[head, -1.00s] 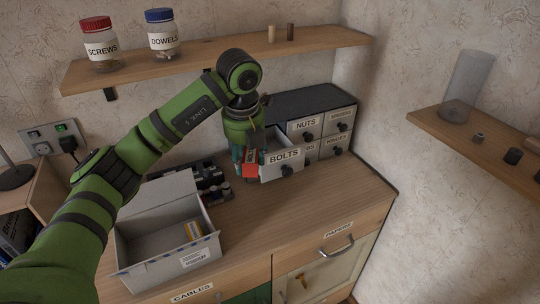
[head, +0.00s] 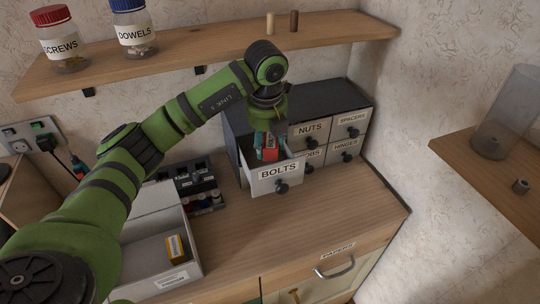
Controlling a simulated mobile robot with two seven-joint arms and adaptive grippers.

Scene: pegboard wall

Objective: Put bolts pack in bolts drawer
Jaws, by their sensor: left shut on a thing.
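The bolts drawer (head: 276,179), labelled BOLTS, is pulled out from the dark-topped drawer cabinet (head: 318,96). My left gripper (head: 270,152) points down over the open drawer. It is shut on a small red pack (head: 271,154), the bolts pack, held at the drawer's opening behind the labelled front. The pack's lower part is hidden by the drawer front, so I cannot tell whether it touches the bottom. My right gripper is not in view.
Other drawers, NUTS (head: 310,131), SPACERS and HINGES, look shut. An open grey box (head: 160,262) with a yellow pack (head: 176,247) stands at left. A shelf (head: 210,47) with jars hangs above. The counter (head: 300,225) is clear in front.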

